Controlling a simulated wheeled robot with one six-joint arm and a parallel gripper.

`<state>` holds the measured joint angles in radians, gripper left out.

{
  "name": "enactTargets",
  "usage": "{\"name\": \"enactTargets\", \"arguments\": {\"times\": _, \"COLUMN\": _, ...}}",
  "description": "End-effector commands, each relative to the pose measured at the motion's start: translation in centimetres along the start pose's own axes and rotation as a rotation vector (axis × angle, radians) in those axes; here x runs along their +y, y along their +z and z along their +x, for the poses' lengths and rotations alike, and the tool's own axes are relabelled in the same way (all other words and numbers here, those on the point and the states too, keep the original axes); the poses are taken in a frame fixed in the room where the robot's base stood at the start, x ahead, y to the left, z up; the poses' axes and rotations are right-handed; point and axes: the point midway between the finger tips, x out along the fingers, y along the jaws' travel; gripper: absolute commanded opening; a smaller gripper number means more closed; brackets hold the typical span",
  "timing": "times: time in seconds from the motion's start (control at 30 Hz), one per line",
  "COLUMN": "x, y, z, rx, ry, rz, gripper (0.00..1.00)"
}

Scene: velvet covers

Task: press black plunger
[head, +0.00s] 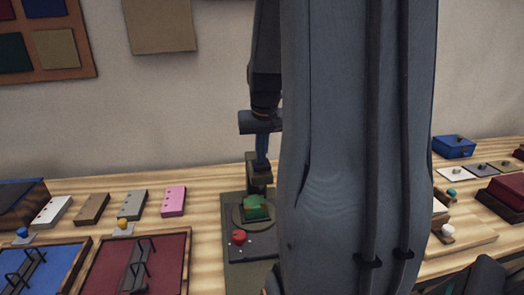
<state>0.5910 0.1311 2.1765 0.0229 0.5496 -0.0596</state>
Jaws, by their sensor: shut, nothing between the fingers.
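My gripper (262,163) points down beyond my large arm link, small in the head view. Its narrow end looks shut and empty. It is just above or touching the top of a dark olive post (259,184) at the back of a bench device. I cannot tell whether they touch. I cannot make out the black plunger; the gripper or arm may hide it. The device's dark base (235,272) bears a round plate with a green block (255,208) and a red knob (239,237) in front. My arm hides the device's right side.
Left of the device lie grey, brown, white and pink (174,201) blocks, and framed blue (45,272) and maroon (167,262) trays with wire handles. My arm hides the middle right.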

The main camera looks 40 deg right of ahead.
Motion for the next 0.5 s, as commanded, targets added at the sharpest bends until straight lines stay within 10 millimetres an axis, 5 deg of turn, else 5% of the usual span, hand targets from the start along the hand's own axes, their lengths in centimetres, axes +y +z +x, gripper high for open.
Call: {"name": "enactTargets", "arguments": {"times": 0.5, "x": -0.1, "y": -1.1, "z": -9.5, "rx": 0.019, "ry": 0.000, "rz": -0.002, "gripper": 0.00}}
